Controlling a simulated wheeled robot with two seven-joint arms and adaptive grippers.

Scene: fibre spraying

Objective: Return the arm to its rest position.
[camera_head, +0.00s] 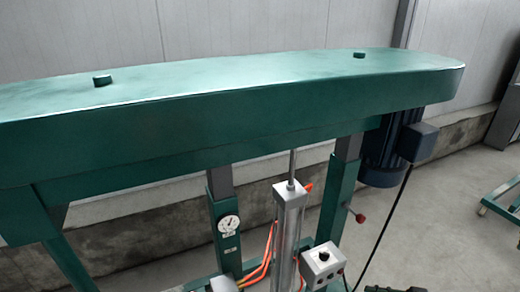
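No gripper and no arm of mine shows in the head view. A long green machine (250,110) with a rounded right end fills the upper middle of the view. Two small dark knobs stand on its top, a left knob (102,80) and a right knob (359,55). Nothing is seen resting on or touching the machine from my side.
Below the machine are a metal cylinder (290,235) with orange hoses, a round gauge (229,224) and a grey control box (321,265). A dark blue motor (383,160) hangs at the right. A green frame (503,205) stands far right. Grey floor (445,235) lies open between.

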